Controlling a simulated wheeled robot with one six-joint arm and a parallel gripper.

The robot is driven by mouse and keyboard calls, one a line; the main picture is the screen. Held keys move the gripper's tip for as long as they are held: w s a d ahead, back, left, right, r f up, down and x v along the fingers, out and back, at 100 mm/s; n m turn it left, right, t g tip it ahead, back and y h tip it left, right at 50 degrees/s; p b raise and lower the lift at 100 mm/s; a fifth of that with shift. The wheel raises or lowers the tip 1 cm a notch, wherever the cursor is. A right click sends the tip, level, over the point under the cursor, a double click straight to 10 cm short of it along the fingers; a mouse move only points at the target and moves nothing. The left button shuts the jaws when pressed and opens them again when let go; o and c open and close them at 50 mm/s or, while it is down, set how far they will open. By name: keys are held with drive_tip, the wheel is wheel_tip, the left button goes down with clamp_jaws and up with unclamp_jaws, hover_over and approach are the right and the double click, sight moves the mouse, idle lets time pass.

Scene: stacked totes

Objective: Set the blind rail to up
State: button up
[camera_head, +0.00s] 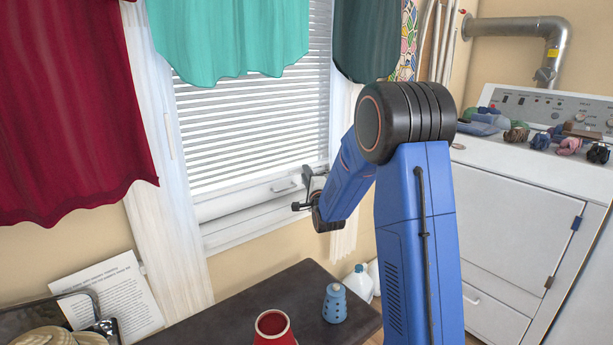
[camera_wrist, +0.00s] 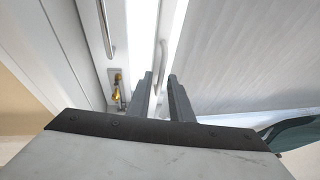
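The white window blind (camera_head: 250,125) hangs down over most of the window in the head view. Its pale bottom rail (camera_head: 235,203) lies low, near the sill, and carries a small bar handle (camera_head: 284,187). My gripper (camera_head: 300,206) is at the right end of this rail, just right of the handle. In the wrist view, my two grey fingers (camera_wrist: 162,88) stand apart with a gap. A slim metal handle (camera_wrist: 161,62) on a white strip shows in line with that gap. I cannot tell whether the fingers touch it.
The wrist view also shows a second handle (camera_wrist: 105,28) and a brass latch (camera_wrist: 117,88) on the window frame. A dark bench (camera_head: 290,292) below holds a blue bottle (camera_head: 335,303) and a red container (camera_head: 273,329). Clothes (camera_head: 230,35) hang above; a white appliance (camera_head: 520,205) stands right.

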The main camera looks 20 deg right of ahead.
clamp_jaws()
idle(1.1)
